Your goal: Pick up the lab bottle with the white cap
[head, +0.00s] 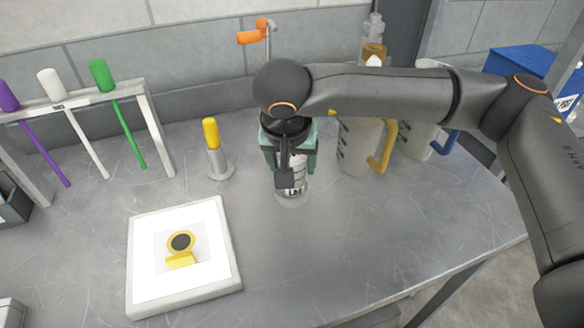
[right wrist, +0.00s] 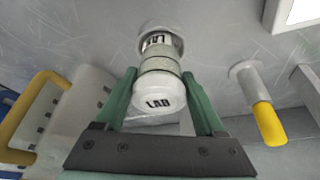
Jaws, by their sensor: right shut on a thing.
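My left gripper is not in view.
A yellow-topped metal cylinder (head: 217,160) stands left of the bottle. Jugs with a yellow handle (head: 382,148) and a blue handle (head: 446,146) stand to the right. A white framed panel (head: 139,262) lies front left. A rack (head: 157,130) holds coloured-handled tools. The front right table is clear.

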